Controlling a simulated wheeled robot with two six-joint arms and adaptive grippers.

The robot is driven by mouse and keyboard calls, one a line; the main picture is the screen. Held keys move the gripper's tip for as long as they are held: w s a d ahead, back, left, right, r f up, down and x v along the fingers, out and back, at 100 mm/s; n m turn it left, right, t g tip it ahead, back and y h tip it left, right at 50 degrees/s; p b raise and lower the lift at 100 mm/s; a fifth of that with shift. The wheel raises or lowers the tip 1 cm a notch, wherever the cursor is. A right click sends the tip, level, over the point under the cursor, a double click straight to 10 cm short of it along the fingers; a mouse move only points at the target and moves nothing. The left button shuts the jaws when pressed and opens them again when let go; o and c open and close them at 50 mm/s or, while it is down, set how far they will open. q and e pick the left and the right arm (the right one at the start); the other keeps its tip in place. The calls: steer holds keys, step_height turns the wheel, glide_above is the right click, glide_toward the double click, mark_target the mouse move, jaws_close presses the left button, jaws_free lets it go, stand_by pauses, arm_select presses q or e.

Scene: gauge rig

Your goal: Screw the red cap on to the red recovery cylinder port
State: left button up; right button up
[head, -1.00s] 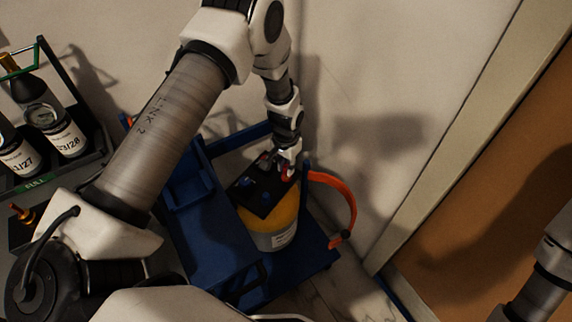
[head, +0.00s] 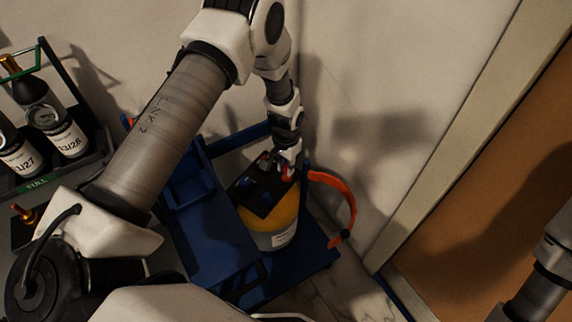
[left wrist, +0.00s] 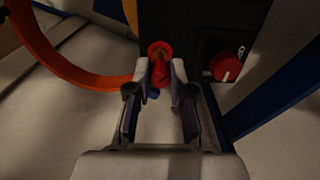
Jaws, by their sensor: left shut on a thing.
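My left gripper (head: 287,163) is at the top of the yellow and grey recovery cylinder (head: 285,212), at the edge of the black panel (head: 262,194). In the left wrist view its fingers (left wrist: 161,76) are closed on a small red piece, which looks like the red cap (left wrist: 160,74). My right gripper is out of view.
A red knob (left wrist: 226,68) sits beside the port on the black panel. The blue cart (head: 215,235) holds the cylinder close to the wall. Bottles in a rack (head: 95,160) stand at left.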

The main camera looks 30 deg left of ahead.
arm_select(q)
steer(key=shift+f, duration=0.2)
steer(key=shift+f+b, duration=0.7)
steer(key=shift+f, duration=0.35)
steer(key=shift+f, duration=0.1)
stand_by(0.5)
steer(key=m, duration=0.5)
stand_by(0.3)
steer(key=m, duration=0.5)
steer(key=shift+b, duration=0.3)
steer(key=shift+m, duration=0.3)
